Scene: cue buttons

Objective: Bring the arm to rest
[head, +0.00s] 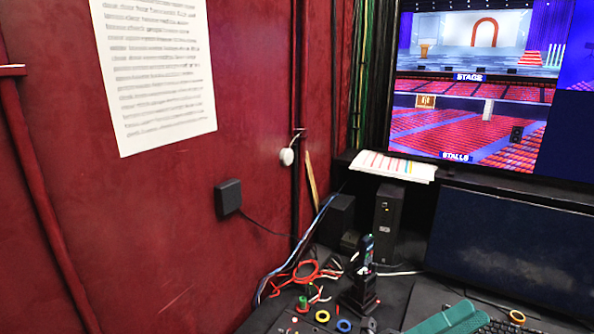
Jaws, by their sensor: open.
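My gripper is not in view in the head view. A few small cue buttons sit on the dark desk at the bottom centre: a green one (303,304), a yellow one (322,316) and a blue one (344,325). They are small, and I cannot tell whether any is pressed.
A black upright device (361,284) stands beside the buttons. Red and white cables (305,272) lie behind them. A teal object (450,318) lies at the bottom right, near a keyboard (502,326). A dark screen (508,250) stands behind; a red wall (150,230) closes the left.

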